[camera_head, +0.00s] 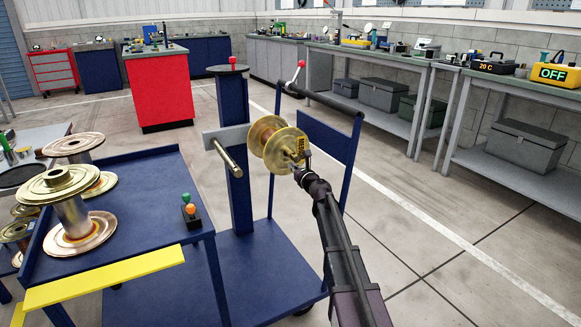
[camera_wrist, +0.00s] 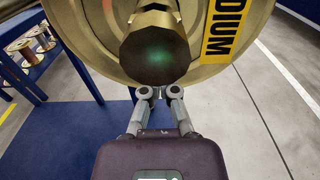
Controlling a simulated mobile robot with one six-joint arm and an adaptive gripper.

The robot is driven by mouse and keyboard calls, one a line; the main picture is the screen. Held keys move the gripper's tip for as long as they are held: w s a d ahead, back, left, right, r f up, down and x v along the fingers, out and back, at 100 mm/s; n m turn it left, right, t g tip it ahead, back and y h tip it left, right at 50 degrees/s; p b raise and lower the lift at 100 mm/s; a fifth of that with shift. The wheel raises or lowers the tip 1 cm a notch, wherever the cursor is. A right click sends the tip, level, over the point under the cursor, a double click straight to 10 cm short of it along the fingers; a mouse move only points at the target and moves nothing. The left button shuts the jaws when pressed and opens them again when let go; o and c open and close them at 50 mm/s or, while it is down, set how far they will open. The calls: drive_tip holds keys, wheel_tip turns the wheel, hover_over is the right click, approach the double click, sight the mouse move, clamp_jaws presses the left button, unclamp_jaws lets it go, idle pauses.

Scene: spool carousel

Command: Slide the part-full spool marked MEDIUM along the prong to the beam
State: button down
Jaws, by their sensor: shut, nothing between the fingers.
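The brass-coloured spool (camera_head: 270,137) sits on a prong of the post with the grey beam (camera_head: 232,134), in the head view. Its yellow label shows "DIUM" in the wrist view (camera_wrist: 224,30); the rest is cut off. A dark, many-sided round end (camera_wrist: 155,52) stands out from the middle of the spool's near flange (camera_wrist: 100,45). My gripper (camera_wrist: 158,92) is shut and empty, its fingertips just below that end, close against the flange. I cannot tell whether they touch. In the head view my gripper (camera_head: 299,169) is at the spool's near side. The spool hides its own prong and part of the beam.
A bare prong (camera_head: 229,157) points forward left of the spool. A blue cart (camera_head: 255,270) carries the post. A blue table (camera_head: 125,235) with a yellow edge holds several spools, left. Workbenches line the right; open floor lies between.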

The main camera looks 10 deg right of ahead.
drive_tip(key=v, duration=1.2)
drive_tip(key=shift+r, duration=0.1)
drive_tip(key=c, duration=0.9)
unclamp_jaws()
drive_tip(key=shift+o, duration=1.1)
drive_tip(key=shift+s+a+n, duration=0.2)
drive_tip(key=shift+n, duration=0.1)
drive_tip(key=s+a+f+n+g+y, duration=0.1)
drive_tip(key=s+a+f+n+g, duration=0.5)
drive_tip(key=n, duration=0.4)
drive_tip(key=s+a+f+n+g+y, duration=0.1)
drive_tip(key=s+a+f+n+g, duration=0.35)
drive_tip(key=s+n, duration=0.5)
drive_tip(key=s+d+f+n+g+h, duration=0.2)
drive_tip(key=s+f+n+g+h, duration=0.1)
drive_tip(key=s+n, duration=0.3)
drive_tip(key=s+d+f+n+g+h+p, duration=0.1)
drive_tip(key=s+d+f+n+g+h, duration=0.2)
drive_tip(key=s+n, duration=0.3)
drive_tip(key=s+h, duration=0.1)
drive_tip(key=s, duration=0.3)
drive_tip(key=shift+s+f+g+h, duration=0.25)
drive_tip(key=shift+f+g+h, duration=0.05)
drive_tip(key=shift+g, duration=0.05)
